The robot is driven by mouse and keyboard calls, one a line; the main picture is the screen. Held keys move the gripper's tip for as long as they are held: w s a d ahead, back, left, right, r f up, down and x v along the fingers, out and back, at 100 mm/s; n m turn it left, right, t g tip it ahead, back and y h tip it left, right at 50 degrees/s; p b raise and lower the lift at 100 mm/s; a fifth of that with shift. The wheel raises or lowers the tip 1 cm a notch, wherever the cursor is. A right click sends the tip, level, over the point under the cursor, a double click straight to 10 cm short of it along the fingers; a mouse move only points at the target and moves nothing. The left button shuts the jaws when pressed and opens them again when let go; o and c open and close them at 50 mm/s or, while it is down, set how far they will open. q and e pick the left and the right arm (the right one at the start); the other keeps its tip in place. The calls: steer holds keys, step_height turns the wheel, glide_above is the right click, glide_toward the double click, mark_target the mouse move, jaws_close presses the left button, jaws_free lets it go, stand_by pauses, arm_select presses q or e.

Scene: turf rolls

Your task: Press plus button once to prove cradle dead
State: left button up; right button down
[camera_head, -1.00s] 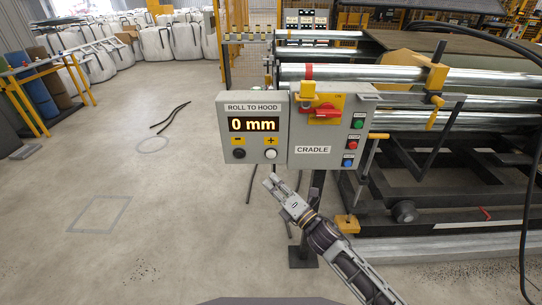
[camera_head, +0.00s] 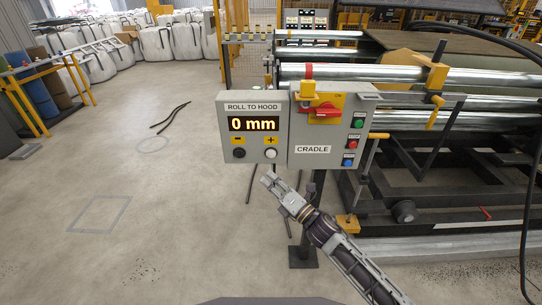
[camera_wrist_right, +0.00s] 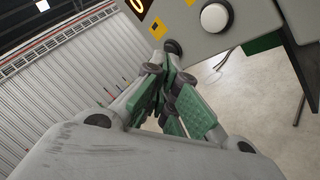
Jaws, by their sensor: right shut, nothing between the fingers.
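The white plus button (camera_head: 271,154) is on the lower right of the grey ROLL TO HOOD box (camera_head: 226,125), under a yellow plus label. The display (camera_head: 253,124) reads 0 mm. The black minus button (camera_head: 239,153) is to its left. My right gripper (camera_head: 267,177) is shut and empty. It appears just below the plus button in the head view, with a gap in the picture. In the right wrist view the white button (camera_wrist_right: 215,17) is at the top, beyond the fingers and to their right. My left gripper is out of view.
The CRADLE box (camera_head: 302,160) adjoins on the right, with a red rotary switch (camera_head: 321,113) on a yellow plate and green, red and blue buttons. The roller machine (camera_head: 470,122) stands behind it. The floor at left is mostly clear.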

mark_target(271, 154)
arm_select(q)
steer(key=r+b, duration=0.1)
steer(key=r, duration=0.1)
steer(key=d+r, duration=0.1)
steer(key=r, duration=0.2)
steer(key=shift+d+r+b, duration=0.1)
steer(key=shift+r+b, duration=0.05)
steer(key=shift+b, duration=0.25)
arm_select(e)
steer(key=w, duration=0.7)
steer(key=shift+w, duration=0.25)
stand_by(0.4)
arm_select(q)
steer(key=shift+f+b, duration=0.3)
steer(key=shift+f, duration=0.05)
arm_select(e)
steer(key=shift+w, duration=0.85)
stand_by(1.2)
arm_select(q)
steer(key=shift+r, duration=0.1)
arm_select(e)
steer(key=shift+s, duration=0.15)
arm_select(q)
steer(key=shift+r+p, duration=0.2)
steer(key=shift+p, duration=0.1)
arm_select(e)
steer(key=shift+s+r, duration=0.1)
steer(key=shift+s, duration=0.6)
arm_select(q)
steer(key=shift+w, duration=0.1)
